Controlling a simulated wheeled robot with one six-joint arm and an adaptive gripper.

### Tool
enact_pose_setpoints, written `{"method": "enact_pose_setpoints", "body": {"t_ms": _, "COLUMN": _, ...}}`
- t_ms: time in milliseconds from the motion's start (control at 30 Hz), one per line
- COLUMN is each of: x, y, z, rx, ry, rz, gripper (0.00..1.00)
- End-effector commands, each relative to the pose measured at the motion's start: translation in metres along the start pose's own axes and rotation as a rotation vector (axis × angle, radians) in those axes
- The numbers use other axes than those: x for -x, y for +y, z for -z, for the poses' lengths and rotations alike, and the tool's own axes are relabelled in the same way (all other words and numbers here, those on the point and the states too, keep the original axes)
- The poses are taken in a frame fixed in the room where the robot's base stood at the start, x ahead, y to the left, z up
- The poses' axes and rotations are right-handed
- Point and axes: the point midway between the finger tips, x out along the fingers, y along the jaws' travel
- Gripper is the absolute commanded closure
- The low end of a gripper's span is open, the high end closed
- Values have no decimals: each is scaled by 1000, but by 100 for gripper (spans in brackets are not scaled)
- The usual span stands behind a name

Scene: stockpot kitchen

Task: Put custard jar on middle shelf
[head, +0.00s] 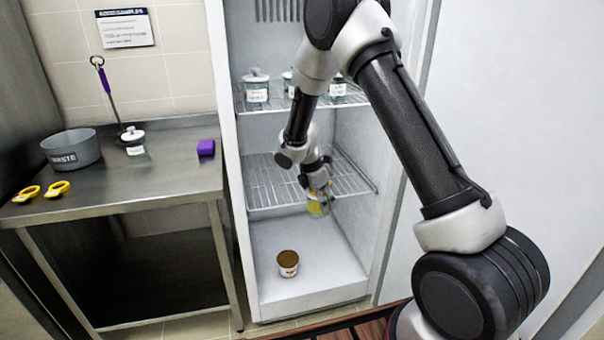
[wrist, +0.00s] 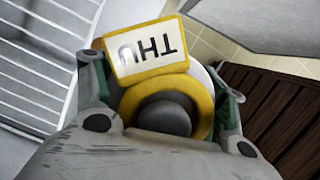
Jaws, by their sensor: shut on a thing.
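My gripper (head: 317,188) is shut on the custard jar, a small yellow jar (head: 316,209), at the open fridge. In the wrist view the jar's yellow top (wrist: 203,98) with a dark grey knob sits between the green-edged fingers, and a yellow-bordered tag (wrist: 145,48) reads THU upside down. The middle shelf (head: 265,188) is a wire rack in the fridge, with its visible part empty. The jar appears by the rack's front right edge; I cannot tell its exact height against the rack. My arm hides part of the rack.
Lidded jars (head: 256,88) stand on the upper wire shelf. A brown-topped tub (head: 288,263) sits on the fridge floor. On the left steel counter (head: 160,170) are a waste bowl (head: 72,150), a lidded jar (head: 134,143), a purple block (head: 206,148) and yellow rings.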

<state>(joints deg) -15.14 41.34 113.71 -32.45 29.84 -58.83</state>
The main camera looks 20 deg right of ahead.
Motion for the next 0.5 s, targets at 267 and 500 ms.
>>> {"method": "enact_pose_setpoints", "body": {"t_ms": 267, "x": 0, "y": 17, "z": 35, "rx": 494, "ry": -3, "rz": -136, "gripper": 67}}
{"method": "enact_pose_setpoints", "body": {"t_ms": 500, "x": 0, "y": 24, "z": 48, "rx": 659, "ry": -5, "rz": -183, "gripper": 67}}
